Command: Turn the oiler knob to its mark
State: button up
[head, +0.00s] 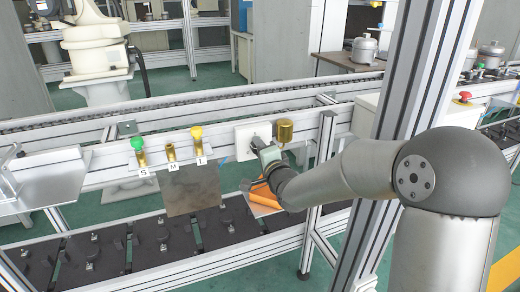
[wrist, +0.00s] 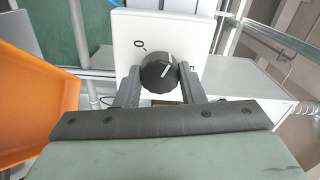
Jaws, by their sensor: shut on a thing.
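The oiler knob (wrist: 159,76) is black and round with a white pointer line. It sits on a white plate (wrist: 187,33) on the rail. In the wrist view the pointer line tilts up and to the right. A small "0" mark is printed on the plate, up and left of the knob, and the line does not point at it. My gripper (wrist: 159,82) is shut on the knob, one finger on each side. In the head view my gripper (head: 257,147) is at the white plate (head: 246,134) and mostly hides the knob. A brass oiler cup (head: 285,131) is just right of the plate.
Brass fittings labelled S, M and L (head: 171,152) stand on the rail to the left. An orange bin (head: 264,196) is below my gripper; it fills the left of the wrist view (wrist: 35,95). An aluminium post (head: 420,75) stands close to my arm. A red button (head: 465,95) is at the right.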

jog(key=shift+m+p, duration=2.85)
jog(key=shift+m, duration=4.95)
jog(key=shift+f, duration=0.1)
jog(key=o, duration=1)
jog(key=p+v, duration=0.1)
jog(key=v, duration=1.1)
